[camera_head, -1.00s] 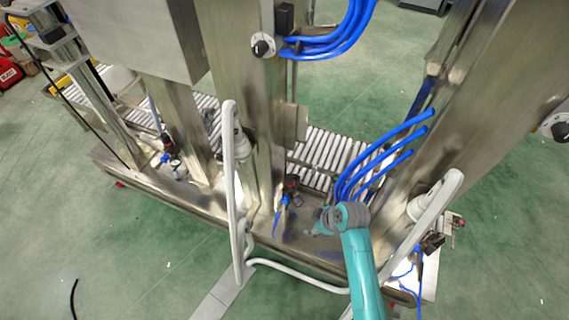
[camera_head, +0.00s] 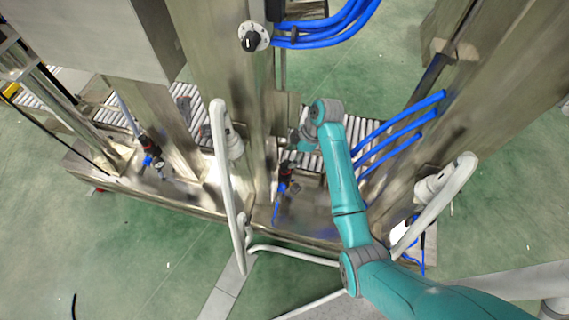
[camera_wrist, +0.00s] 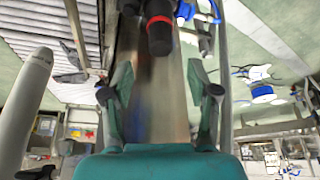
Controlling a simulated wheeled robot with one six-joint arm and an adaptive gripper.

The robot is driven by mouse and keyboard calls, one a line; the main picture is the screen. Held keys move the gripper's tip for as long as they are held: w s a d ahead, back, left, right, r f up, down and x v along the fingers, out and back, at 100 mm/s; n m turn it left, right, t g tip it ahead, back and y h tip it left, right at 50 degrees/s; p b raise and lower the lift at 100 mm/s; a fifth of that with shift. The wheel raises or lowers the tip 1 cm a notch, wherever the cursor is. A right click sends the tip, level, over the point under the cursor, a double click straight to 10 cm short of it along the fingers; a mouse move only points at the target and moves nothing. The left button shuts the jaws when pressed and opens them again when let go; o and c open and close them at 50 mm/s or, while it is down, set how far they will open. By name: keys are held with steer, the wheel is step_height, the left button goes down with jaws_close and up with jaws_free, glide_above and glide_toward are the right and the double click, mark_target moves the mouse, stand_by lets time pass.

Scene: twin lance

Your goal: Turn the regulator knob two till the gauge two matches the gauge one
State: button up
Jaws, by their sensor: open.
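A regulator (camera_head: 286,174) with a black body and a red band sits on the steel base at the middle column. In the wrist view its black and red part (camera_wrist: 158,28) shows at the top centre, cut by the picture edge. A gauge face on it is not readable. My gripper (camera_wrist: 160,75) is open and empty, with its two fingers apart and the regulator beyond their tips. In the head view my gripper (camera_head: 300,140) is beside and above this regulator. Another regulator (camera_head: 149,148) stands at the left with a small gauge (camera_head: 160,167), too small to read.
A white curved tube frame (camera_head: 222,165) rises left of the middle regulator, and another (camera_head: 440,200) stands to the right. Blue hoses (camera_head: 400,140) run to the right column. A roller conveyor (camera_head: 365,130) lies behind. A dark rotary switch (camera_head: 250,40) is on the column above.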

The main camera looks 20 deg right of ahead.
mark_target(286, 164)
steer(key=x, duration=0.7)
